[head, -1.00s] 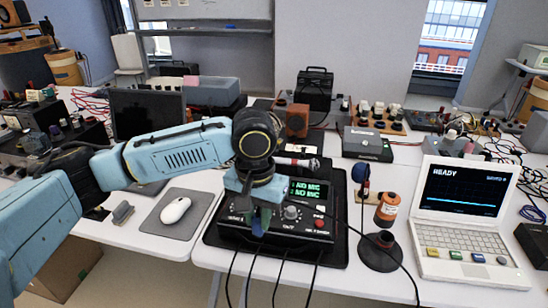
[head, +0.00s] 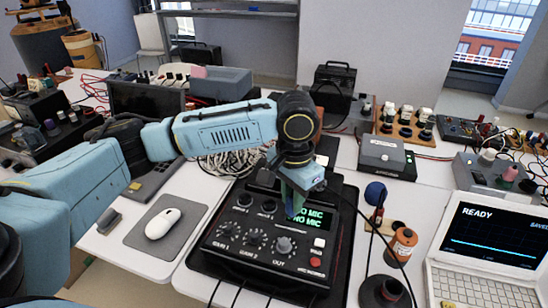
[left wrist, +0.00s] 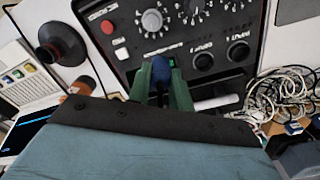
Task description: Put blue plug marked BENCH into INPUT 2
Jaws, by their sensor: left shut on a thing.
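My left gripper (head: 297,205) is above the black mixer box (head: 222,245), in front of its green display (head: 313,215), which reads NO MIC on two lines. In the left wrist view its green fingers (left wrist: 160,92) are shut on the blue plug (left wrist: 161,70); any marking on it is unreadable. Two round sockets sit on the box's upper left, a left one (head: 245,199) and a right one (head: 269,206). In the wrist view the nearer socket (left wrist: 203,60) is beside the plug, apart from it. My right gripper is not in view.
A mouse (head: 162,223) lies on a grey pad at left. Loose cables (head: 225,163) lie behind the box.

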